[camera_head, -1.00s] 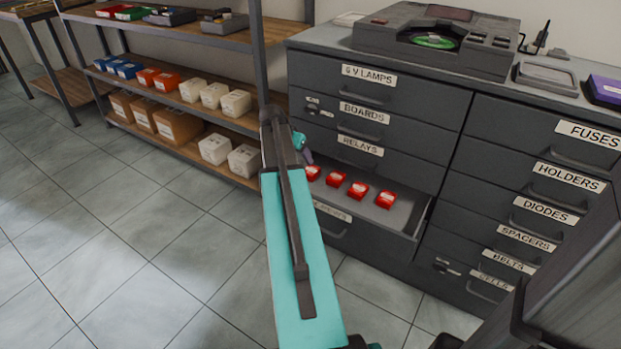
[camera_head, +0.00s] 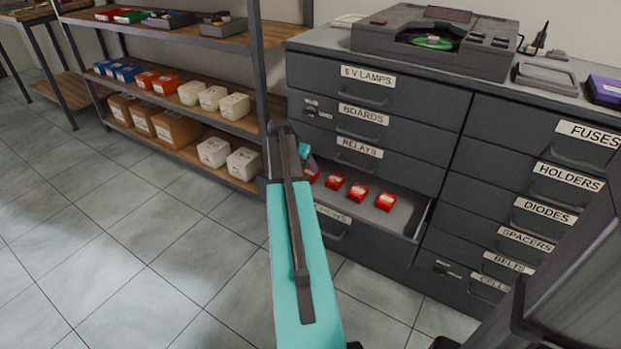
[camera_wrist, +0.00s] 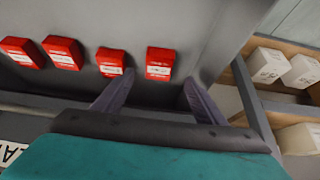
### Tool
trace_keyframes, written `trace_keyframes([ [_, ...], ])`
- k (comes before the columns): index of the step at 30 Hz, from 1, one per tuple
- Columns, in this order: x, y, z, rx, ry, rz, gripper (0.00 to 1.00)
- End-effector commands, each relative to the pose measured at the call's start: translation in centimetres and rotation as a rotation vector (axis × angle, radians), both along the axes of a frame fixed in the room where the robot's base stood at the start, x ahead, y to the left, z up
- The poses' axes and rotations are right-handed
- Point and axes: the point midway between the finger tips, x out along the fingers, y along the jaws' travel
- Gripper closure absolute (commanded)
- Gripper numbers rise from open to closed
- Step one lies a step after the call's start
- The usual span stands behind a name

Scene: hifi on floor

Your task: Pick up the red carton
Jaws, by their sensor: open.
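Several red cartons with white labels lie in a row in an open grey drawer (camera_head: 405,218). In the head view the rightmost red carton (camera_head: 385,201) and its neighbours show, and my arm hides the left end of the row. In the wrist view my gripper (camera_wrist: 150,92) is open and empty over the drawer. One red carton (camera_wrist: 160,63) lies just ahead of the fingertips, between their lines. Another red carton (camera_wrist: 111,62) is beside the left finger, close to its tip. I cannot tell whether they touch. In the head view my arm hides most of my gripper.
The drawer cabinet (camera_head: 400,82) holds closed drawers above and beside the open one. A shelf post (camera_head: 258,50) and shelves with white boxes (camera_head: 243,164) stand left of it. The tiled floor (camera_head: 120,250) in front is clear.

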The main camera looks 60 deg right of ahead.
Motion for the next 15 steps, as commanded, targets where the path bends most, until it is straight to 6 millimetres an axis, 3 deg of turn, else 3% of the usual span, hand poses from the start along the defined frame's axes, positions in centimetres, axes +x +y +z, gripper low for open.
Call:
trace_keyframes([
  [6,0.0,-1.3,-2.1,0.001,0.000,-0.001,0.35],
  [15,-0.1,-1.4,-2.3,-0.001,0.000,-0.001,0.35],
])
